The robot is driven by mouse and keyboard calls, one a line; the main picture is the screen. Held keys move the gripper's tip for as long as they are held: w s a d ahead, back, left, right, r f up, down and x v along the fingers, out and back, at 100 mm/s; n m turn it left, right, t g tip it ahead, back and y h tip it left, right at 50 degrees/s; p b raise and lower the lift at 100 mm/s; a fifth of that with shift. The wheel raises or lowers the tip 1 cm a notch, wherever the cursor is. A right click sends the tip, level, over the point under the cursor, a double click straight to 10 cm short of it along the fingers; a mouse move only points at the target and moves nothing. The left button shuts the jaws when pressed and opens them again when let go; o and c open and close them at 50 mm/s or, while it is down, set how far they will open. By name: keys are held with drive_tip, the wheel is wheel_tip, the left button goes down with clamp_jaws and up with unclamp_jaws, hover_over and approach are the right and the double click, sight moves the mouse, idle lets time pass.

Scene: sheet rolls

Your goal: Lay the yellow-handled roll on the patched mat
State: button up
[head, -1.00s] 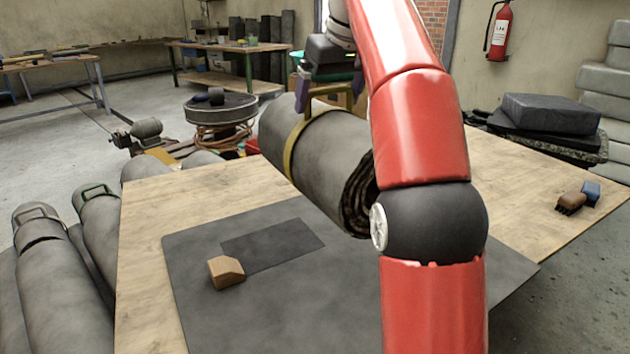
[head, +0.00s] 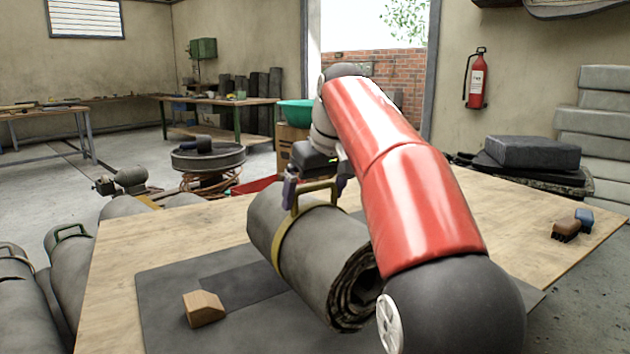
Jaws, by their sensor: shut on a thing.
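The yellow-handled roll (head: 325,248) is a thick grey roll with a yellow strap and handle, its spiral end facing front right. My gripper (head: 316,190) is shut on the yellow handle at the roll's top. The roll is over the patched mat (head: 240,328), a dark grey sheet on the wooden table. I cannot tell whether the roll's underside touches the mat. The darker patch (head: 235,280) shows partly, left of the roll. My red arm hides the mat's right part.
A tan wooden block (head: 203,308) lies on the mat's left part. Brushes (head: 568,227) lie at the table's right. Bare wood (head: 190,232) shows behind the mat.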

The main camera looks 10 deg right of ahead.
sight(317, 206)
drive_tip(key=shift+f+b, duration=0.85)
drive_tip(key=shift+f, duration=1.5)
drive_tip(key=o, duration=1.1)
drive_tip(key=shift+f, duration=0.2)
drive_tip(key=shift+c, duration=0.2)
drive_tip(key=shift+r, duration=0.5)
drive_tip(key=p+v, duration=0.4)
drive_tip(key=v, duration=0.6)
drive_tip(key=shift+s+d+r, duration=0.1)
drive_tip(key=shift+s+r, duration=0.1)
drive_tip(key=shift+r, duration=0.1)
drive_tip(key=shift+s+r, duration=0.25)
drive_tip(key=shift+r, duration=0.15)
